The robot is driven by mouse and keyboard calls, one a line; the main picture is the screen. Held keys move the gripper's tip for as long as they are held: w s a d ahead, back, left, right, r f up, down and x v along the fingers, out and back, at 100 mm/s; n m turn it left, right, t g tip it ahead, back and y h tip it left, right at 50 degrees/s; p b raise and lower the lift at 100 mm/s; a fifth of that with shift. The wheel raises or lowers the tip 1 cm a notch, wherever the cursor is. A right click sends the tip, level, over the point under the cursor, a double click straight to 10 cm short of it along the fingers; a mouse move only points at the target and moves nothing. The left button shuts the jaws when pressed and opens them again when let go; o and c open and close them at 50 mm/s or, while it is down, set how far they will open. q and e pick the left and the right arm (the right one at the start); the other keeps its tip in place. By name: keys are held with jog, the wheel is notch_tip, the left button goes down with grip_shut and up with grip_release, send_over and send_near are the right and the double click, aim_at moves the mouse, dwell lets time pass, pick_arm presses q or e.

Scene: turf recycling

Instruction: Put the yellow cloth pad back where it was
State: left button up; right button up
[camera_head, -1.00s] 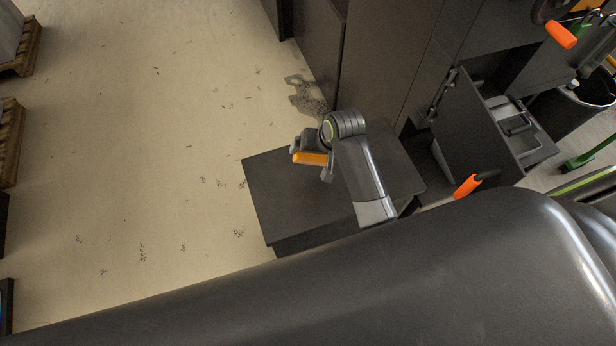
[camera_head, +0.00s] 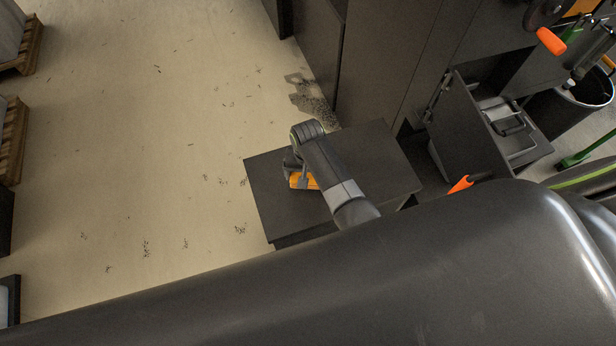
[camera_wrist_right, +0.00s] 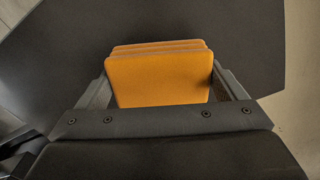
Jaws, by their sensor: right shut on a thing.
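The yellow cloth pad (camera_head: 303,182) is an orange-yellow block over the left part of a dark grey low table (camera_head: 375,160). It also shows in the right wrist view as an orange-yellow pad (camera_wrist_right: 158,82) with layered edges at its far side. My right gripper (camera_head: 300,180) is shut on it, with one finger on each side of the pad in the wrist view (camera_wrist_right: 160,78). The pad is low over the tabletop; I cannot tell whether it touches. Its underside is hidden. My left gripper is not in view.
The tabletop around the pad is bare. Dark cabinets (camera_head: 385,60) stand behind it, with an open compartment (camera_head: 505,125) to the right. An orange handle (camera_head: 461,184) shows at the right. Open floor (camera_head: 150,150) with dark specks lies to the left.

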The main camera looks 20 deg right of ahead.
jog(key=shift+f, duration=1.3)
jog(key=shift+f, duration=0.1)
jog(key=o, duration=0.6)
notch_tip(320, 180, up, 12)
jog(key=shift+r+p, duration=0.15)
jog(key=shift+p, duration=0.5)
